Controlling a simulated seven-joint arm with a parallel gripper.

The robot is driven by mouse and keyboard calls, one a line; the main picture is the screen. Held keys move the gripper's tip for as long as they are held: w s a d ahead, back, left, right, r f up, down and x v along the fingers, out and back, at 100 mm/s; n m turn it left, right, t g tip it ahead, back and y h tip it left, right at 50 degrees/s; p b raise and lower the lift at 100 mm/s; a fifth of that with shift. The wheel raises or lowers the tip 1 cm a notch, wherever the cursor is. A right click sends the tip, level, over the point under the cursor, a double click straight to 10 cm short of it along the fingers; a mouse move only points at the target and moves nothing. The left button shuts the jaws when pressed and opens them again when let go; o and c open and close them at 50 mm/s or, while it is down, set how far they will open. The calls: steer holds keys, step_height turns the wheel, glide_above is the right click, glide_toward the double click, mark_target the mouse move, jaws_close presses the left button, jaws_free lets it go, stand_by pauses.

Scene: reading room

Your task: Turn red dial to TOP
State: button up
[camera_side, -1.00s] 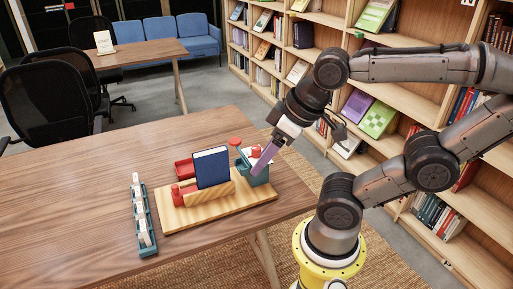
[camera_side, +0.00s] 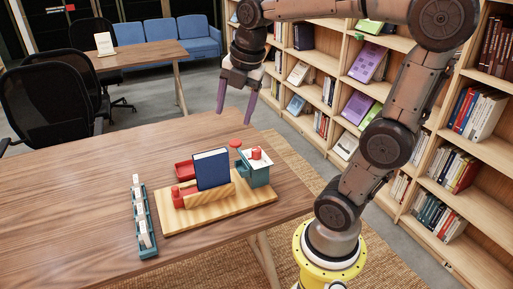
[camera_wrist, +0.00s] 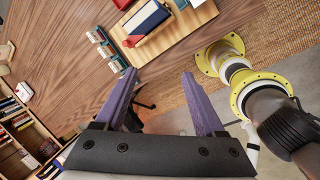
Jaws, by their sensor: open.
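A red dial (camera_side: 256,154) sits on a white plate on top of a teal box (camera_side: 258,175), at the right end of a wooden board on the table. Its pointing direction is too small to read. My gripper (camera_side: 234,112) is open and empty, with purple fingers pointing down. It hangs well above the table, beyond the board in the side view, and touches nothing. Its open fingers also show in the wrist view (camera_wrist: 160,73). The dial cannot be made out in the wrist view.
The wooden board (camera_side: 225,207) also carries an upright blue book (camera_side: 211,169) and red parts (camera_side: 177,194). A red tray (camera_side: 185,170) and a red disc (camera_side: 235,143) are behind. A teal card rack (camera_side: 147,240) lies left. The table's left (camera_side: 70,190) is clear.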

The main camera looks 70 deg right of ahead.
steer(key=w+d+f+n+g, duration=0.1)
steer(key=w+d+f+g, duration=0.2)
steer(key=d, duration=0.8)
steer(key=m+y, duration=0.1)
steer(key=m, duration=0.1)
glide_toward(257, 149)
step_height(257, 149, down, 9)
steer(key=shift+w+f, duration=0.15)
steer(key=shift+w, duration=0.05)
jaws_close()
